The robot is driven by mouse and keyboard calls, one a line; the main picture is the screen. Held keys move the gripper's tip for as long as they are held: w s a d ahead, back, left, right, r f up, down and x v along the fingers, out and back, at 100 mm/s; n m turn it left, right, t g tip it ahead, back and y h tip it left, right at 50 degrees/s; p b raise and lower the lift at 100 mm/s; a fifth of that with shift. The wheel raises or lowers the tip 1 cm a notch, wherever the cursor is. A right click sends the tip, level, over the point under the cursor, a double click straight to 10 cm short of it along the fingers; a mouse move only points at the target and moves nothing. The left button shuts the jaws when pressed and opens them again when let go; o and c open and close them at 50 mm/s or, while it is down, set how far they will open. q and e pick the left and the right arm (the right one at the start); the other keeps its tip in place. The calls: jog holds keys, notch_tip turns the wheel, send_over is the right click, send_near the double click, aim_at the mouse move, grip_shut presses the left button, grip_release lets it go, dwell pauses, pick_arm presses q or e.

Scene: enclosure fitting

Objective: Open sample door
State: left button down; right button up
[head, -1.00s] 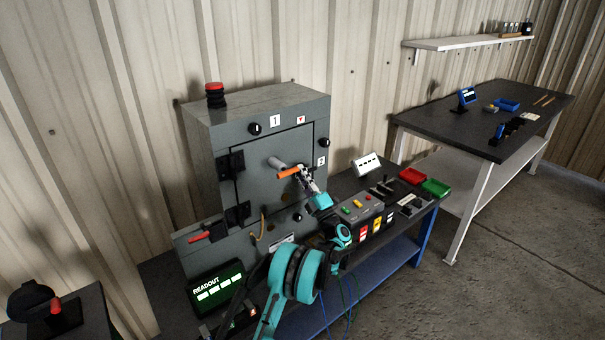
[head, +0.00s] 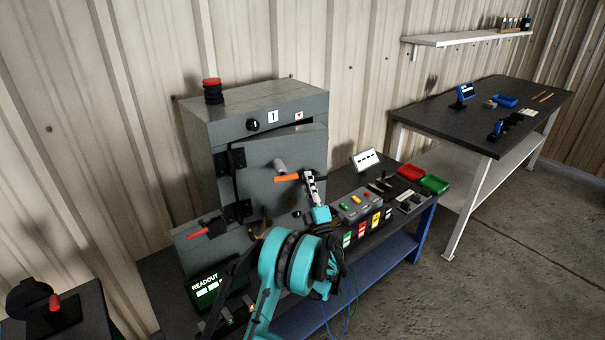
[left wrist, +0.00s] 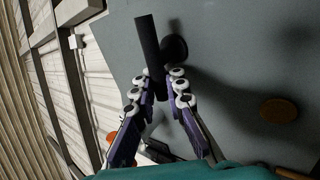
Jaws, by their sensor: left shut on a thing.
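The grey sample door (head: 262,160) on the grey cabinet stands slightly ajar in the head view, hinged on its left side. A dark gap shows along its top edge. Its handle (head: 287,179) has an orange grip in front of a grey round stub. My left gripper (head: 310,176) is at the right end of the handle. In the left wrist view, a dark bar (left wrist: 152,52), which looks like part of the handle, stands between the fingers of my left gripper (left wrist: 162,82), shut on it. The door face (left wrist: 235,60) fills the right of that view. My right gripper is not in view.
A readout screen (head: 210,287) is below. A dark table (head: 480,120) stands farther right.

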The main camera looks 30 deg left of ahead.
pick_arm(q)
jog(key=shift+s+d, duration=0.95)
jog(key=shift+s, duration=0.25)
jog(key=c, duration=1.8)
grip_release()
jog(key=v, duration=0.7)
jog(key=shift+s, duration=0.2)
